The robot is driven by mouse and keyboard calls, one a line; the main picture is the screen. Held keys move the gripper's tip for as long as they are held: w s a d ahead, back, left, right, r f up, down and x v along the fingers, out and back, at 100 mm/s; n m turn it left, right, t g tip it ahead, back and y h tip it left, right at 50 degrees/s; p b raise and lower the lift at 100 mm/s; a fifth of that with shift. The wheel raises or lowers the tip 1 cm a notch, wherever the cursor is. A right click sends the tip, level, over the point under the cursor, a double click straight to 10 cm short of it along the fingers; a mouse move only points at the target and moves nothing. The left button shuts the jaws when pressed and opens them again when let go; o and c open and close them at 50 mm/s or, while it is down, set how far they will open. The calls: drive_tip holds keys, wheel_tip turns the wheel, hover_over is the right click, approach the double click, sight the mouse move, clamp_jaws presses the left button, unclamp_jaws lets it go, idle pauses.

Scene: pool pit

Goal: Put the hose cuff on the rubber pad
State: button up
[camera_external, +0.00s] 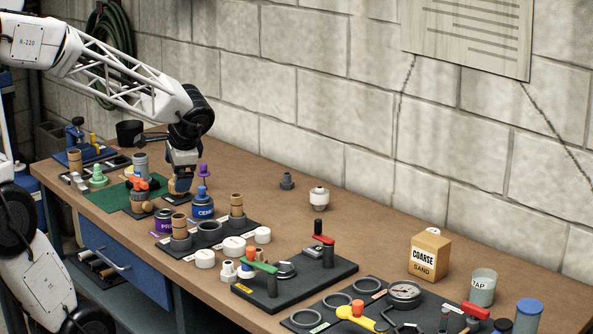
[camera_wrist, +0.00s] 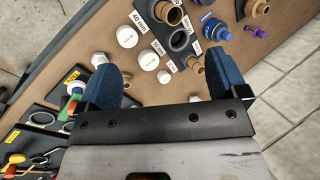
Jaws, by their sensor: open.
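My gripper (camera_external: 181,172) is open, with its blue fingers (camera_wrist: 162,72) spread apart and nothing visible held between them. In the external view it points down over the left part of the bench, close to a tan piece (camera_external: 172,187) that it partly hides. A small dark grey stepped piece (camera_external: 286,181) stands alone near the wall and may be the hose cuff, but I cannot tell for certain. A grey cylinder (camera_external: 140,160) is another possible cuff. A flat green mat (camera_external: 103,198) lies at the left under several items; I cannot tell whether it is the rubber pad.
A blue bottle (camera_external: 203,208), a black rack with rings (camera_external: 209,227) and white caps (camera_external: 234,246) crowd the front. A clamp plate (camera_external: 330,275) and sand box (camera_external: 429,255) stand to the right. The bench behind the rack is mostly clear.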

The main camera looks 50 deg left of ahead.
drive_tip(key=s+d+r+n+t+h, duration=0.1)
drive_tip(key=s+d+n+h, duration=0.2)
drive_tip(key=s+d, duration=0.8)
drive_tip(key=d+h, duration=0.2)
drive_tip(key=d, duration=0.1)
drive_tip(key=shift+s+n+t, duration=0.2)
drive_tip(key=shift+n+t, duration=0.2)
